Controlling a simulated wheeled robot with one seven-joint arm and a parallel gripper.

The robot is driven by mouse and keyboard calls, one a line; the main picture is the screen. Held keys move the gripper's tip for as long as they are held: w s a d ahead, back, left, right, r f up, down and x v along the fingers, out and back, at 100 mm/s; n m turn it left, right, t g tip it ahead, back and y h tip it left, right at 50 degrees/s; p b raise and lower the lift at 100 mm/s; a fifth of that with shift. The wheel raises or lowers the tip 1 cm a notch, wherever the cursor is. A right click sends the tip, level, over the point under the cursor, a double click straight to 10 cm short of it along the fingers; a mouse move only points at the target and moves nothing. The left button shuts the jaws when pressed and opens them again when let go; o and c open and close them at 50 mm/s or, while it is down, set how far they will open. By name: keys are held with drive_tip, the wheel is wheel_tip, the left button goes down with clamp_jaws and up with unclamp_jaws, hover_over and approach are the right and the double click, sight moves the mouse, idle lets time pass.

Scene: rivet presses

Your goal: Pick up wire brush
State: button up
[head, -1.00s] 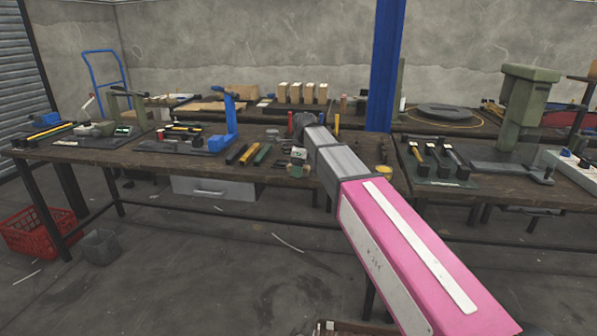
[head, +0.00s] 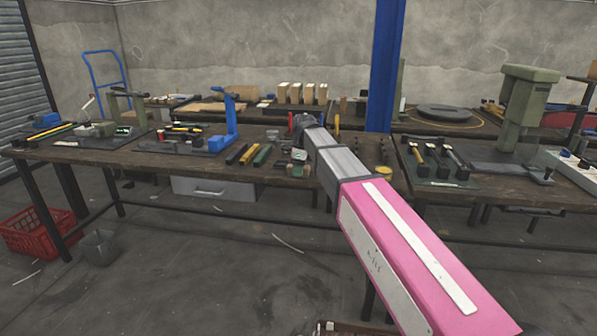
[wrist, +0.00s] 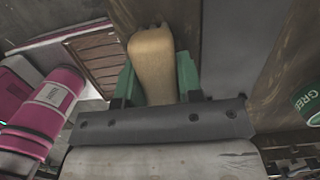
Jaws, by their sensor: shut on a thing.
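The wire brush (wrist: 153,60) shows in the wrist view as a rounded, light wooden body between the two green fingers of my gripper (wrist: 158,84). The fingers are shut on it from both sides. Its bristles are not visible, and I cannot tell how far it is above the surface below. In the head view my pink and grey arm reaches over the middle of the workbench (head: 215,172), and the brush is too small to make out clearly there.
Black, yellow and green bars (head: 248,155) lie left of my arm. A blue post (head: 385,70) rises behind. Hammers (head: 440,155) and a green press (head: 527,105) are to the right. A green-labelled tin (wrist: 308,95) is close on the right in the wrist view.

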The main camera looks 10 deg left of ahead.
drive_tip(key=shift+r, duration=0.5)
drive_tip(key=r, duration=0.4)
drive_tip(key=shift+s+a, duration=0.2)
drive_tip(key=shift+s, duration=0.2)
drive_tip(key=s+a+r, duration=0.5)
drive_tip(key=s+r, duration=0.1)
drive_tip(key=s, duration=0.3)
drive_tip(key=shift+s+a+r, duration=0.15)
drive_tip(key=shift+s+a, duration=0.05)
